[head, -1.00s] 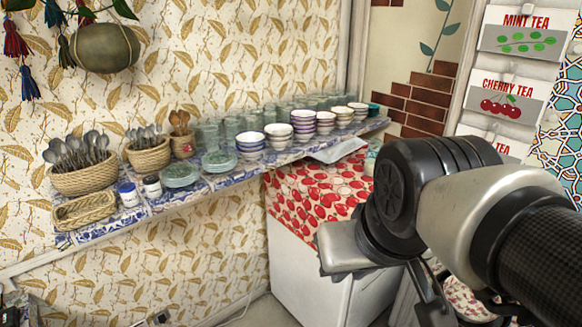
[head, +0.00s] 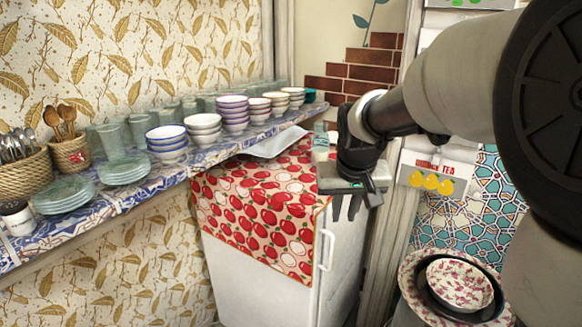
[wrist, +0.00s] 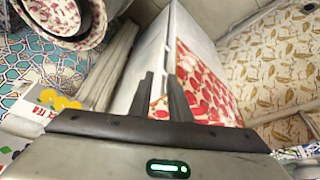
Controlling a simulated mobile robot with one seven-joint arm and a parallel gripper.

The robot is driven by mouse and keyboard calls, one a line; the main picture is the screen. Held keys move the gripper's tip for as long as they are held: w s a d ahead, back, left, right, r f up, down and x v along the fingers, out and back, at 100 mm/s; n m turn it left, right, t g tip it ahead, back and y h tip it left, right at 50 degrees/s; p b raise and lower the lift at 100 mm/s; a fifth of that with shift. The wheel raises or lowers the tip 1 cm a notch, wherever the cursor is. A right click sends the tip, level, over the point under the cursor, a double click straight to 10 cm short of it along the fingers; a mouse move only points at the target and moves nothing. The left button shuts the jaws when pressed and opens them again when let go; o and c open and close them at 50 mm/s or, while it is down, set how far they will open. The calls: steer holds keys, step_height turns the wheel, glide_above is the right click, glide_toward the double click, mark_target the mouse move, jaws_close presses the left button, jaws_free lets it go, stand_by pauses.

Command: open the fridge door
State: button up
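The white fridge (head: 255,280) stands below the shelf, its door shut as far as I can see. A red apple-patterned cloth (head: 258,205) covers its top and hangs over the front. The white handle (head: 326,250) is upright near the fridge's right edge. My gripper (head: 350,216) points down just above and right of the handle, apart from it in the head view. In the wrist view the two dark fingers (wrist: 160,75) are parted with nothing held. Beyond them the fridge's white side (wrist: 148,62) and the cloth (wrist: 205,92) show.
A tiled shelf (head: 120,200) with bowls (head: 166,143), glasses and plates runs above the fridge at the left. A metal tray (head: 272,146) juts over the fridge top. Patterned bowls (head: 460,284) sit at the lower right, by a tiled panel and tea signs (head: 436,178).

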steer(key=b, duration=0.1)
glide_toward(331, 248)
steer(key=b+x, duration=0.2)
steer(key=x, duration=0.9)
steer(key=shift+w+d+f+b, duration=0.1)
steer(key=shift+f+b, duration=0.1)
steer(key=shift+b, duration=0.2)
jaws_close()
